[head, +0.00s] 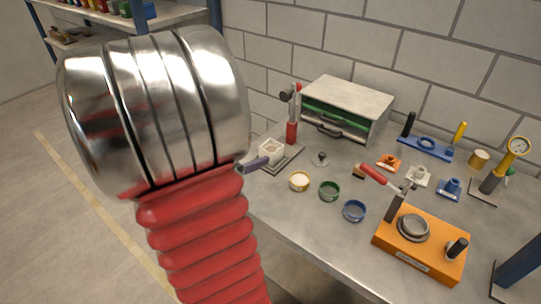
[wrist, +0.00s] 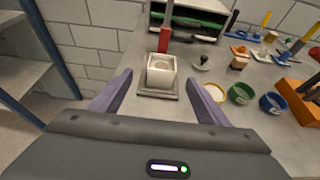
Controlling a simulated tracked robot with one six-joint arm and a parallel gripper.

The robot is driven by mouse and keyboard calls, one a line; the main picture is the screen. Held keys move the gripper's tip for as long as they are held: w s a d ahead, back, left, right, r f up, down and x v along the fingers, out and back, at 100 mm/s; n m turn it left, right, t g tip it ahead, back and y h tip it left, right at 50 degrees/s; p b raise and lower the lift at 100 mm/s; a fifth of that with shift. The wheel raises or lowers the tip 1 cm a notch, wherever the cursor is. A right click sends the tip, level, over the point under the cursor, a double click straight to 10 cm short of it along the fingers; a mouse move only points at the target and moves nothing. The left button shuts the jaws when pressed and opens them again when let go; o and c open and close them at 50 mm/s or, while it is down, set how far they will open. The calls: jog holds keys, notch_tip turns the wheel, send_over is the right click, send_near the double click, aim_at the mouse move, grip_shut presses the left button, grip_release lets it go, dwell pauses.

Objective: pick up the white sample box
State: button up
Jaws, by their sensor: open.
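The white sample box (wrist: 160,72) stands upright on a flat grey plate (wrist: 157,95) on the bench. It has a round recess in its top. In the head view the box (head: 270,150) is partly beside my gripper's visible finger. My gripper (wrist: 158,98) is open, with its two purple fingers to the left and right in the wrist view and the box beyond and between them. Nothing is between the fingertips. In the head view one purple finger (head: 256,163) shows just left of the box; the rest is hidden behind my arm.
A red-handled post (wrist: 165,38) stands right behind the box. A metal cabinet (head: 347,104) is at the back. Yellow (head: 299,181), green (head: 329,190) and blue (head: 354,210) round containers stand to the right. An orange device (head: 421,246) is farther right. The bench front is clear.

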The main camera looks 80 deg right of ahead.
aim_at(261, 151)
jog(key=shift+x, duration=3.2)
jog(key=shift+f, duration=0.1)
jog(key=shift+f+x, duration=0.15)
jog(key=shift+x, duration=1.15)
jog(key=shift+f+x, duration=0.15)
jog(key=shift+x, duration=1.1)
jog(key=shift+s+a, duration=0.15)
jog(key=c, duration=1.3)
jog(key=shift+r, duration=5.05)
